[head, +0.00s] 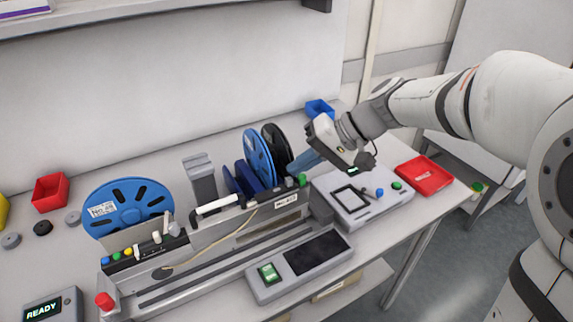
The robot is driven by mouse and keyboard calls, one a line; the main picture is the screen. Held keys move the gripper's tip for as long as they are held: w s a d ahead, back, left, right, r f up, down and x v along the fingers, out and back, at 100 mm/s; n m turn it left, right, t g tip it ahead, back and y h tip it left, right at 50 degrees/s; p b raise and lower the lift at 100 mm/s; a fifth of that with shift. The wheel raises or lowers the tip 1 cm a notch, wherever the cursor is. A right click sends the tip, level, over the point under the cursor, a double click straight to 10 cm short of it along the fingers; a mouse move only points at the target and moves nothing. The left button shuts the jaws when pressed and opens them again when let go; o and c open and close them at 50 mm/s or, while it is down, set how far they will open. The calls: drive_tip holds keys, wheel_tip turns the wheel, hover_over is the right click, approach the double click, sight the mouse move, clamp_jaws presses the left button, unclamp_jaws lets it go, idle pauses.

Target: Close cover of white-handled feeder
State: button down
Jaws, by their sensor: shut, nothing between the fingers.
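A feeder with a white bar handle (218,205) sits in the grey feeder bank (205,255), left of centre on the bench. I cannot tell clearly from this view how its cover stands. My gripper (366,160) is to the right of the handle and well apart from it, above the back of a white device with a dark-framed square. The gripper is shut and holds nothing. Its fingertips are small and partly hidden by the wrist parts.
Blue reels (130,207) and a black reel (275,148) stand behind the bank. A control panel (300,265) lies in front. A white device (362,197), a red tray (424,175) and a blue bin (319,108) are on the right. A READY display (52,307) is front left.

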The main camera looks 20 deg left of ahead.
drive_tip(key=w+p+v, duration=0.1)
drive_tip(key=p+v, duration=0.1)
drive_tip(key=v, duration=1)
drive_tip(key=s+d+f+m+t+h, duration=0.2)
drive_tip(key=s+d+f+h, duration=0.2)
drive_tip(key=s+d, duration=0.3)
drive_tip(key=s+d+f+m+t+h+p, duration=0.1)
drive_tip(key=s+d+f+h, duration=0.4)
drive_tip(key=d, duration=0.6)
drive_tip(key=s+f+m+t, duration=0.1)
drive_tip(key=s+f+t, duration=0.1)
drive_tip(key=s, duration=0.1)
drive_tip(key=shift+f+m, duration=0.3)
drive_tip(key=shift+f, duration=0.05)
